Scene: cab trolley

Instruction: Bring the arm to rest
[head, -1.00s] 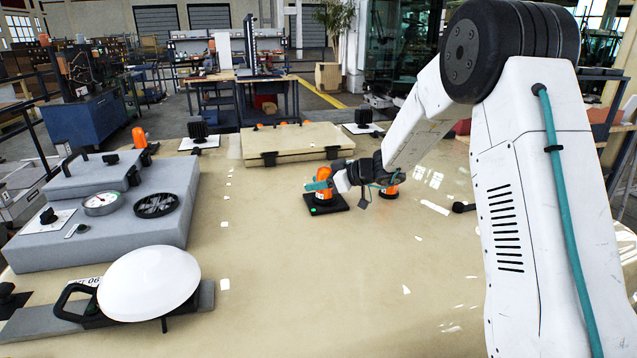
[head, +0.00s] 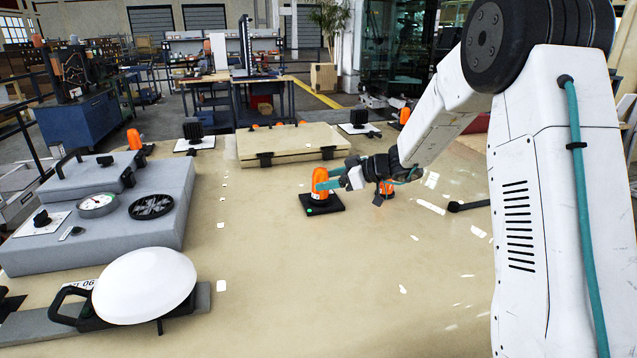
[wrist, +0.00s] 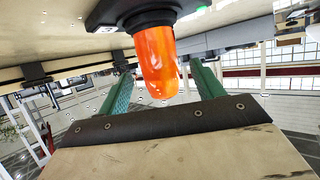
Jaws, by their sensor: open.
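My gripper (head: 324,185) is open, with its teal fingers at the upright orange beacon (head: 320,178) on a black square base (head: 322,206) that rests on the beige top. In the wrist view, which looks upside down, the orange beacon (wrist: 157,62) shows between the two green fingers, with a visible gap on each side. I see no finger pressed on it. My white arm comes in from the right and hides part of the top. A second orange beacon (head: 388,190) is partly hidden behind my wrist.
A grey box with a gauge (head: 97,204) stands left. A white dome (head: 145,285) is at the front left. A beige lidded panel (head: 290,145) lies behind the beacon. A black-headed rod (head: 455,207) is near my arm. The front middle of the beige top (head: 300,290) is clear.

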